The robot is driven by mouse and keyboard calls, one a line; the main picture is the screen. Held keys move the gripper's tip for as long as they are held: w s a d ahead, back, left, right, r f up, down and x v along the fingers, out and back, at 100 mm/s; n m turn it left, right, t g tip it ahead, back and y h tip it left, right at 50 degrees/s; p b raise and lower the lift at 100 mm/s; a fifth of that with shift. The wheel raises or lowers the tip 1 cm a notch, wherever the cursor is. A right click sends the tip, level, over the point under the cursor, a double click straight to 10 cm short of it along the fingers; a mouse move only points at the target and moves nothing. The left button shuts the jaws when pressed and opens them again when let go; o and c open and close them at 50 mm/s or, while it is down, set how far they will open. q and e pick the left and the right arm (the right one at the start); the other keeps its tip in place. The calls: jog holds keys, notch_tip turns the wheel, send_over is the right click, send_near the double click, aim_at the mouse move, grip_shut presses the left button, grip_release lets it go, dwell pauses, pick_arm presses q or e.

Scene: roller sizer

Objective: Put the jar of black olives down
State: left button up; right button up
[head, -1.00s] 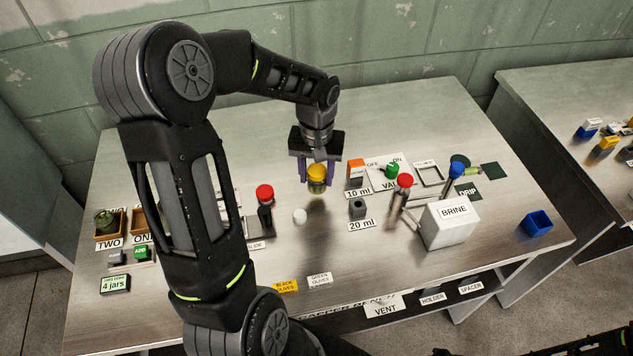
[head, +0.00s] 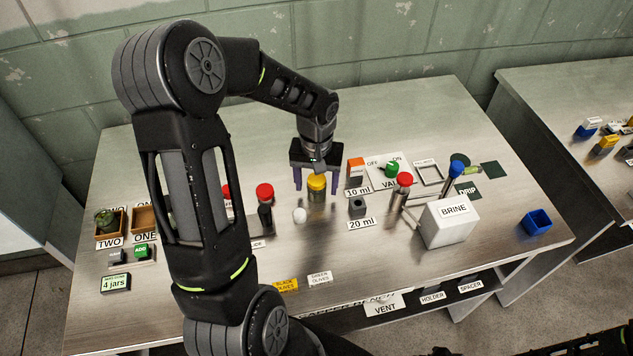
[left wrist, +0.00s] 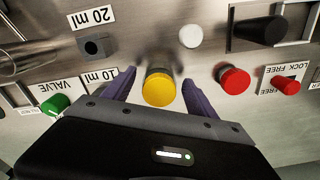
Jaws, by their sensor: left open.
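The jar of black olives (head: 316,192), with a yellow lid and a dark greenish body, stands upright on the metal bench near its middle. It also shows from above in the left wrist view, where its yellow lid (left wrist: 158,88) is clear. My left gripper (head: 316,187) is above it and open, with one purple finger on each side of the jar and a gap visible on both sides. The jar's base looks to be on the bench top.
A white round knob (head: 299,215) is just left of the jar, with a red-topped post (head: 265,195) beyond. A dark 20 ml block (head: 357,207) and an orange-topped 10 ml block (head: 355,168) stand to the right. The white BRINE box (head: 448,222) is farther right. Bench in front is mostly clear.

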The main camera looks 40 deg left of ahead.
aim_at(317, 180)
pick_arm(q)
notch_tip(317, 180, up, 12)
jog(key=shift+r+b, duration=0.15)
jog(key=shift+b, duration=0.2)
dwell(0.4)
jog(key=shift+c, duration=0.5)
